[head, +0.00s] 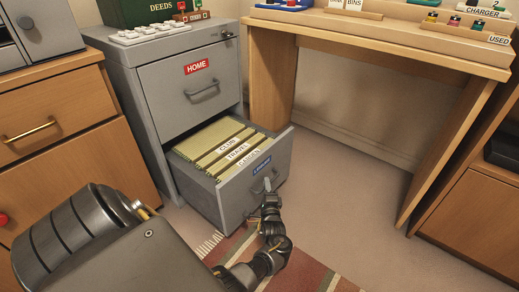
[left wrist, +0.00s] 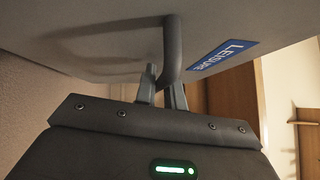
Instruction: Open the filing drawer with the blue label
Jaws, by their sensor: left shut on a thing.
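The grey filing cabinet (head: 160,95) has an upper drawer with a red HOME label (head: 196,66), which is closed. Its lower drawer (head: 236,196) has a blue label (head: 262,165) and is pulled well out, showing folders with tabs reading CLUB, TRAVEL and GARDEN. In the left wrist view the blue label (left wrist: 221,56) reads LEISURE. My left gripper (head: 268,197) is at the front of this drawer, shut on its grey bar handle (left wrist: 172,50); the fingers (left wrist: 162,88) close around one end of the bar. My right gripper is not in view.
A wooden cabinet (head: 60,135) stands left of the filing cabinet. A wooden desk (head: 380,42) is to the right. A striped rug (head: 310,272) lies in front of the open drawer, and bare floor (head: 355,190) is clear to its right.

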